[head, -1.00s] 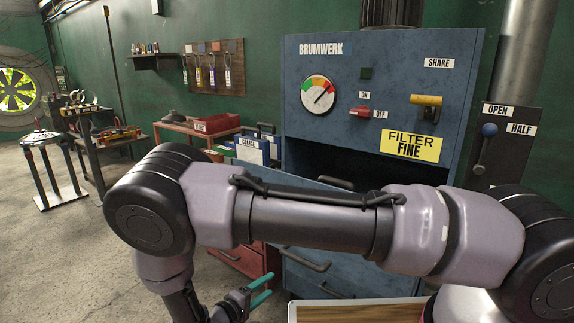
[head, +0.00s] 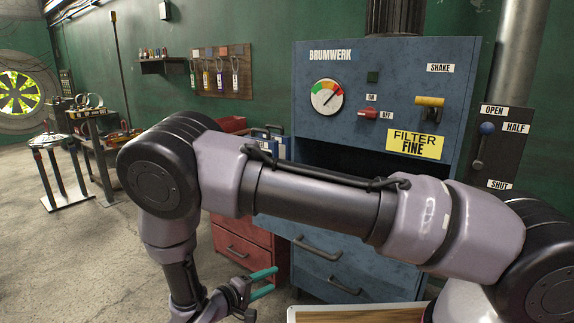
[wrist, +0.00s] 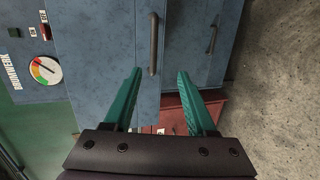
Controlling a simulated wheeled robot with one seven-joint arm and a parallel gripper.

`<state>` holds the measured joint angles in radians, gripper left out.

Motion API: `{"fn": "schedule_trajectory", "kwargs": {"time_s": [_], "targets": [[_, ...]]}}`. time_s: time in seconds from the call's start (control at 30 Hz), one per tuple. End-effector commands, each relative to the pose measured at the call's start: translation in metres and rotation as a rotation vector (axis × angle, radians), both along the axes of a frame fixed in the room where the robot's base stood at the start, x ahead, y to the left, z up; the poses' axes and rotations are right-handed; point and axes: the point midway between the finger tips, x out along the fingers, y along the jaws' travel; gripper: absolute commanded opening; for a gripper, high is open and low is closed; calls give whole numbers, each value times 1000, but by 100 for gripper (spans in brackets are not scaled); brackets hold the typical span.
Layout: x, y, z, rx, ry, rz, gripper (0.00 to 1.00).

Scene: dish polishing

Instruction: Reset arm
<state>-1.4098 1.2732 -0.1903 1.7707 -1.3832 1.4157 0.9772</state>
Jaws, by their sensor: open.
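My gripper (head: 273,282) has two teal fingers, spread apart with nothing between them. In the head view it hangs low in front of the red drawer cabinet (head: 243,251) and the blue BRUMWERK machine (head: 385,100). My grey-purple arm spans the picture and hides the middle of the machine. The wrist view is turned sideways; there the open gripper (wrist: 160,74) points toward the machine's blue drawer fronts and their dark handles (wrist: 153,45). The fingers look apart from the handles, but the distance is hard to judge.
A wooden-topped surface with a pale rim (head: 358,313) lies at the bottom, close to my arm. A lever panel (head: 500,150) is at the right. A stand with a round top (head: 52,140) and open concrete floor (head: 75,265) are at the left.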

Motion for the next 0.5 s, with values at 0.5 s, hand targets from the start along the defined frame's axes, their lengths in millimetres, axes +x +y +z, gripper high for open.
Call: {"fn": "schedule_trajectory", "kwargs": {"time_s": [0.5], "targets": [[40,-52,118,246,190,-373,57]]}}
